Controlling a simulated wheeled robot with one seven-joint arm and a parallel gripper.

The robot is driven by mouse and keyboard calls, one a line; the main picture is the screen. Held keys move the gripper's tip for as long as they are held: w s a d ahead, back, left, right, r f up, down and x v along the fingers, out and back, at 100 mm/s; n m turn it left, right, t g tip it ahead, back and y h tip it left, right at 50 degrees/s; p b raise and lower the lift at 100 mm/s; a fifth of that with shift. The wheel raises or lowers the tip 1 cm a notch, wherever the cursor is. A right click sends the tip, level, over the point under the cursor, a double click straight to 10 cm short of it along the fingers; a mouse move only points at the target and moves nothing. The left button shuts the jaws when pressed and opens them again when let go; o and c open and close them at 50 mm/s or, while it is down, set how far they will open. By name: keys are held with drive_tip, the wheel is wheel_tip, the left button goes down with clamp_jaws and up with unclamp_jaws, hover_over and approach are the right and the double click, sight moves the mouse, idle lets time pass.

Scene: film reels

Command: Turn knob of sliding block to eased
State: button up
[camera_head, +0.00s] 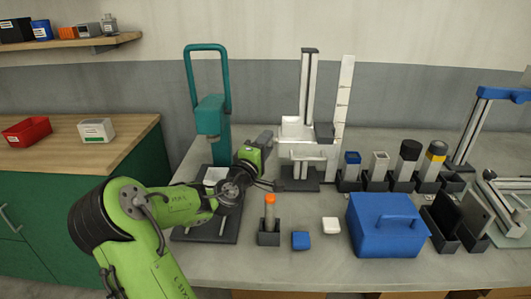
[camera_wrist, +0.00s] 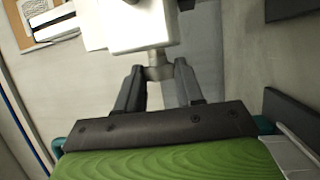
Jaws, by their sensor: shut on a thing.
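The white sliding block (camera_head: 297,128) is on a dark upright column (camera_head: 309,85) at the back middle of the bench. In the wrist view the block (camera_wrist: 140,27) fills the top middle. Its grey metal knob (camera_wrist: 159,72) sticks out toward my gripper (camera_wrist: 160,75). The two dark fingers are on either side of the knob, shut on it. In the head view my gripper (camera_head: 268,138) reaches the left side of the block, and I cannot make out the knob there. The knob's turn setting cannot be read.
A teal press (camera_head: 210,115) stands just left of my gripper. A tall white scale (camera_head: 345,105) stands right of the column. In front are a holder (camera_head: 268,238) with an orange-topped item, a blue box (camera_head: 385,235) and several dark holders.

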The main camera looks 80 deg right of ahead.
drive_tip(key=shift+f, duration=0.1)
idle(0.4)
drive_tip(key=o, duration=1)
drive_tip(key=shift+o, duration=0.2)
